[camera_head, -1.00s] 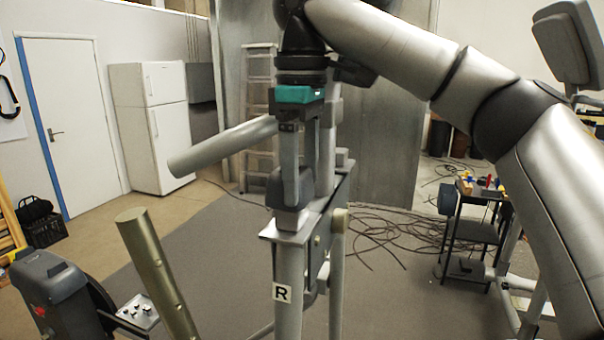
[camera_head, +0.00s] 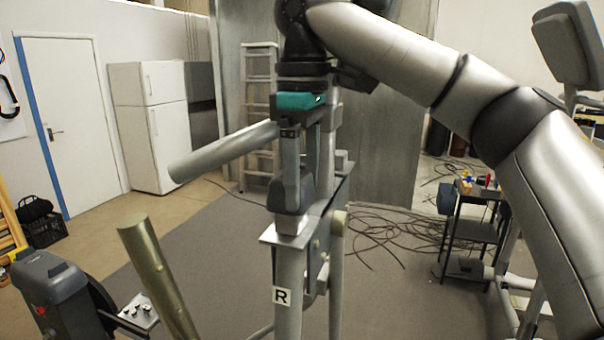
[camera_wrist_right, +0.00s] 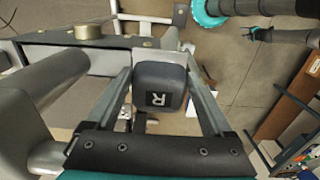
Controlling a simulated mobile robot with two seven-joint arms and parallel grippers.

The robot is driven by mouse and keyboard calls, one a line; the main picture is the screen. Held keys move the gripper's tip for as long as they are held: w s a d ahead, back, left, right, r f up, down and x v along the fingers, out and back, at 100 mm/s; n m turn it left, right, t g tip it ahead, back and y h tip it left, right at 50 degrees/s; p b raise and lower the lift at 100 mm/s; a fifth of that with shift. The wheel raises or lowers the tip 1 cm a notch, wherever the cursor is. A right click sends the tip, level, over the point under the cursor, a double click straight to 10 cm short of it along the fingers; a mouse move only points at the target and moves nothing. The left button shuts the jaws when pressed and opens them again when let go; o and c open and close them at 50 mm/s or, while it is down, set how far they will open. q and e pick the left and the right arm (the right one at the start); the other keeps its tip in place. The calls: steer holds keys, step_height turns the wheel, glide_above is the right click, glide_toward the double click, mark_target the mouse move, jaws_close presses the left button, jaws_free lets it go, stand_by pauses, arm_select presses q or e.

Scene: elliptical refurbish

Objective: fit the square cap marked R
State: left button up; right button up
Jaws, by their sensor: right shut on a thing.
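The square cap marked R (camera_wrist_right: 160,77) is dark grey. In the right wrist view its R label faces the camera and it sits between my two fingers. My right gripper (camera_head: 300,190) is shut on the cap, which also shows in the head view (camera_head: 288,192). The cap is upright at the top of the upright post labelled R (camera_head: 288,315), just above a flat plate. A short light block shows under the cap; I cannot tell how far the cap is seated. My left gripper is not in view.
A grey bar (camera_head: 222,152) sticks out left behind my gripper. A brass-coloured slanted post (camera_head: 152,265) and a dark machine part (camera_head: 52,290) stand at the lower left. A black trolley (camera_head: 475,225) is at the right. Cables lie on the floor behind.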

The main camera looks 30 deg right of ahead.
steer(key=shift+s+f, duration=0.2)
steer(key=shift+f, duration=0.95)
stand_by(1.7)
steer(key=shift+r+p, duration=0.35)
steer(key=shift+p, duration=0.05)
steer(key=shift+w+r+p, duration=0.15)
steer(key=shift+r+p, duration=0.1)
steer(key=shift+p, duration=0.1)
stand_by(0.3)
stand_by(0.7)
steer(key=shift+p, duration=0.9)
steer(key=shift+a, duration=0.2)
stand_by(1.5)
